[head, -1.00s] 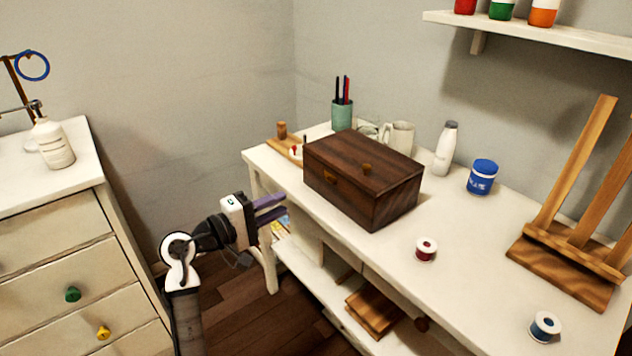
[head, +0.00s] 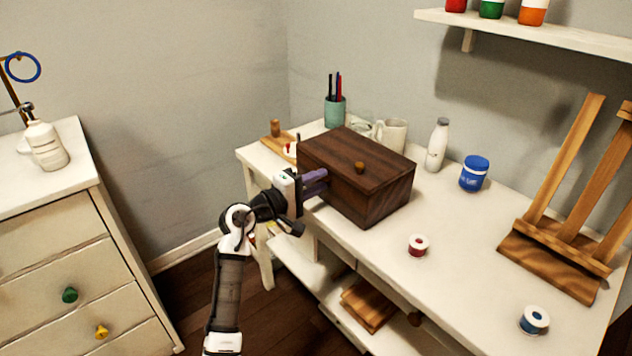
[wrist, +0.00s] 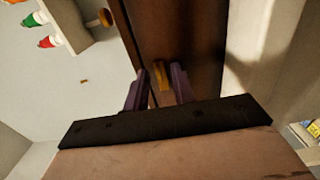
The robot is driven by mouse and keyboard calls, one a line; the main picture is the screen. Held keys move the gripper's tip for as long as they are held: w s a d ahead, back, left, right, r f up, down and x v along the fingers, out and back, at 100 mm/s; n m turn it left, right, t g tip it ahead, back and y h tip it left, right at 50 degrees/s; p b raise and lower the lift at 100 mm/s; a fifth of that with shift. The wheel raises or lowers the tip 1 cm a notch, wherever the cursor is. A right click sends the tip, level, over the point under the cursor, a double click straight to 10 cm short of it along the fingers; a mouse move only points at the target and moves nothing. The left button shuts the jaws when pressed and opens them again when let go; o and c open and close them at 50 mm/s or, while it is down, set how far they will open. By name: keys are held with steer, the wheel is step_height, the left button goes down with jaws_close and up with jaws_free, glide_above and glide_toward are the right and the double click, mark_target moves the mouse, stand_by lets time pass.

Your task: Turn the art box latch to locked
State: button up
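The art box (head: 356,180) is a dark brown wooden box with a small round knob on its closed lid, standing on the white table. Its latch (wrist: 160,75) is a small yellow-brown piece on the front face, seen in the wrist view; my gripper hides it in the head view. My gripper (head: 318,180) is at the front left of the box. In the wrist view its purple fingers (wrist: 158,88) are apart, one on each side of the latch. Whether they touch it I cannot tell.
On the white table (head: 462,250), a green pen cup (head: 335,112), mugs (head: 390,135), a white bottle (head: 437,145) and a blue jar (head: 474,174) stand behind the box. Spools (head: 417,246) and an easel (head: 560,255) are to the right. A dresser (head: 50,230) is at left.

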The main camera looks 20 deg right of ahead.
jaws_close()
steer(key=shift+f+b, duration=0.1)
steer(key=shift+b, duration=0.2)
steer(key=m+b, duration=0.2)
steer(key=shift+f+m+b, duration=0.15)
steer(key=shift+m+b, duration=0.2)
steer(key=shift+m, duration=0.05)
steer(key=m+b, duration=0.5)
steer(key=shift+m, duration=0.3)
steer(key=m+b, duration=0.5)
steer(key=shift+r+m+b, duration=0.2)
steer(key=shift+m+b, duration=1.35)
steer(key=shift+m, duration=0.65)
